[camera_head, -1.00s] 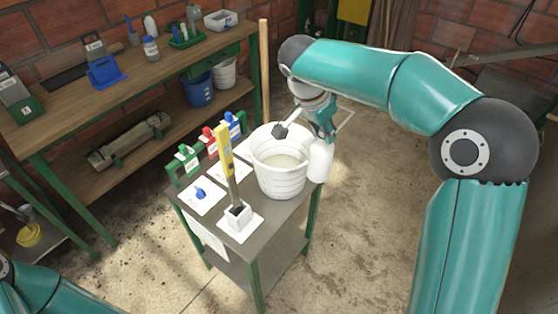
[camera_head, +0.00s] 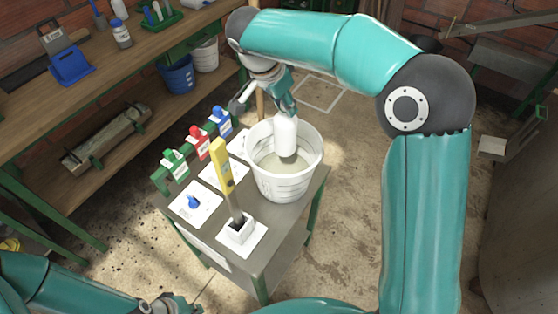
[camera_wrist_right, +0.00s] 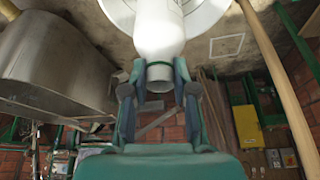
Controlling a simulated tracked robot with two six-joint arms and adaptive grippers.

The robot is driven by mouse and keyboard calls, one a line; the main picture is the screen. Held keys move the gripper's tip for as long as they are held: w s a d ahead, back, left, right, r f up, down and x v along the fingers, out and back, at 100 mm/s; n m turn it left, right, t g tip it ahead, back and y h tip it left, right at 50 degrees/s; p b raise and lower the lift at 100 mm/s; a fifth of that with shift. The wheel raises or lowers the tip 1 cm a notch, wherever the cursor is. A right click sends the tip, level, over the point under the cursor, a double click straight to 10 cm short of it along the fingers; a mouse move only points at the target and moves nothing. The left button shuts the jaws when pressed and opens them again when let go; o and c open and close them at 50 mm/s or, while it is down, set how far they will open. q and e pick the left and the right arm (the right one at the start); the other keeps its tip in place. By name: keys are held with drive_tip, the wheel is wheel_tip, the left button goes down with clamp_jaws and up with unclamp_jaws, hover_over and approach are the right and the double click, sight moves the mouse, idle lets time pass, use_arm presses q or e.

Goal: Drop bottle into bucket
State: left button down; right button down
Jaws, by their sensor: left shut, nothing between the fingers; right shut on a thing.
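The white bottle (camera_head: 286,135) hangs in my right gripper (camera_head: 284,108) over the white bucket (camera_head: 285,187) in the head view. It is nearly upright, with a grey lower end that overlaps the bucket's opening. I cannot tell how deep it reaches. In the right wrist view my right gripper (camera_wrist_right: 153,80) is shut on the end of the bottle (camera_wrist_right: 158,28), and part of the bucket's rim (camera_wrist_right: 207,22) shows behind it. Pale contents show in the bucket. My left gripper (camera_head: 172,304) is shut and empty, partly seen at the bottom edge.
The bucket stands on a small grey table (camera_head: 258,262) with green legs. A yellow-handled tool (camera_head: 222,165) stands upright in a white holder in front. Green, red and blue-topped bottles (camera_head: 198,142) line the left edge. A wooden workbench (camera_head: 90,95) stands behind left.

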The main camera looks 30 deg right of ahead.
sight(287, 116)
drive_tip(key=f+b, duration=0.2)
drive_tip(key=f, duration=0.1)
drive_tip(key=d+f+b, duration=0.1)
drive_tip(key=f, duration=0.1)
drive_tip(key=shift+s+f, duration=0.2)
drive_tip(key=shift+s, duration=0.2)
drive_tip(key=c, duration=0.8)
unclamp_jaws()
drive_tip(key=shift+c, duration=0.2)
drive_tip(key=shift+r, duration=0.1)
